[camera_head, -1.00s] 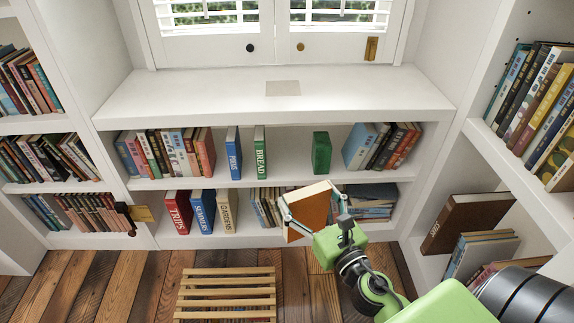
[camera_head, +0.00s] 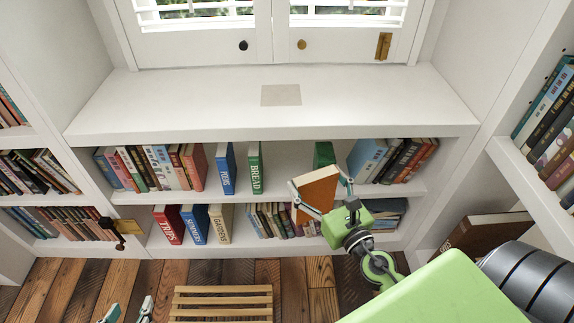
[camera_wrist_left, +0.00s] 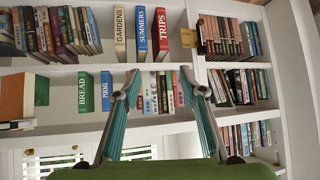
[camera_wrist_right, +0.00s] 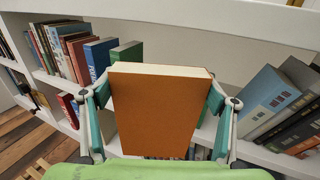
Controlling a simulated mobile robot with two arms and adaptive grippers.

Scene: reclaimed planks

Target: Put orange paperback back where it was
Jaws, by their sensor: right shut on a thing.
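The orange paperback (camera_head: 317,190) is held upright, slightly tilted, by my right gripper (camera_head: 322,197), which is shut on its sides. It hangs in front of the shelves, at about upper shelf height, and its cover fills the middle of the right wrist view (camera_wrist_right: 155,112). On the upper shelf stand the green BREAD book (camera_head: 254,167) and a plain green book (camera_head: 323,153), partly hidden behind the paperback.
A free gap lies on the upper shelf (camera_head: 287,192) between BREAD and the plain green book. Blue POEMS (camera_head: 226,168) stands left of BREAD. A light-blue book (camera_head: 366,160) leans further right. The lower shelf holds TRIPS (camera_head: 168,225) and others. A slatted wooden piece (camera_head: 222,302) is below.

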